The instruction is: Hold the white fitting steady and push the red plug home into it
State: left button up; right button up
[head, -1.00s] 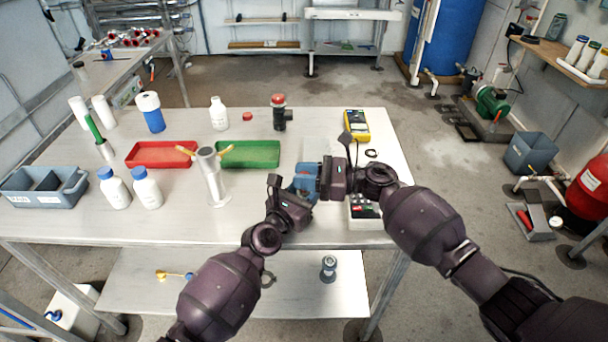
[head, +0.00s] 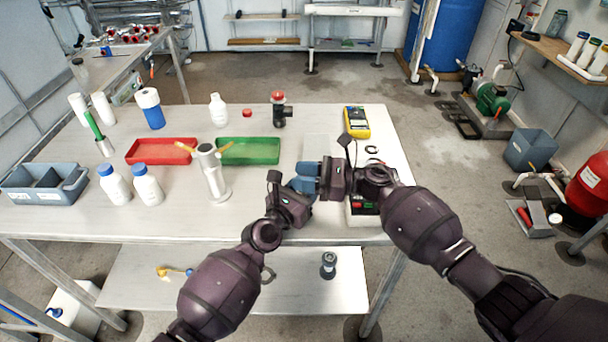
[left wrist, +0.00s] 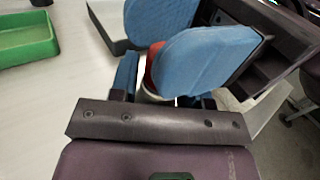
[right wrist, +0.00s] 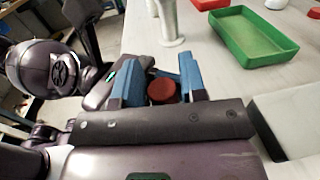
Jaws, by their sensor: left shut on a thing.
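My left gripper (head: 298,192) and right gripper (head: 308,172) meet above the front right of the table. In the left wrist view the white fitting (left wrist: 150,96) shows as a small pale patch between the left jaws, which are shut on it. The red plug (left wrist: 152,66) is right beyond it, largely hidden by a blue finger pad of my right gripper. In the right wrist view the round red plug (right wrist: 162,90) sits between the two blue pads of my right gripper; whether they clamp it is unclear. How deep the plug sits in the fitting is hidden.
A yellow meter (head: 356,122) is at the back right. White bottles (head: 147,187) and a grey bin (head: 72,196) stand left.

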jog(key=shift+o, duration=0.8)
jog(key=shift+s+f, duration=0.15)
jog(key=shift+f, duration=0.1)
jog(key=shift+d, duration=0.25)
jog(key=d, duration=0.7)
jog(key=s+d, duration=0.1)
jog(key=d, duration=0.3)
jog(key=shift+s+d+r, duration=0.1)
jog(key=shift+d+r, duration=0.15)
jog(key=shift+r, duration=0.05)
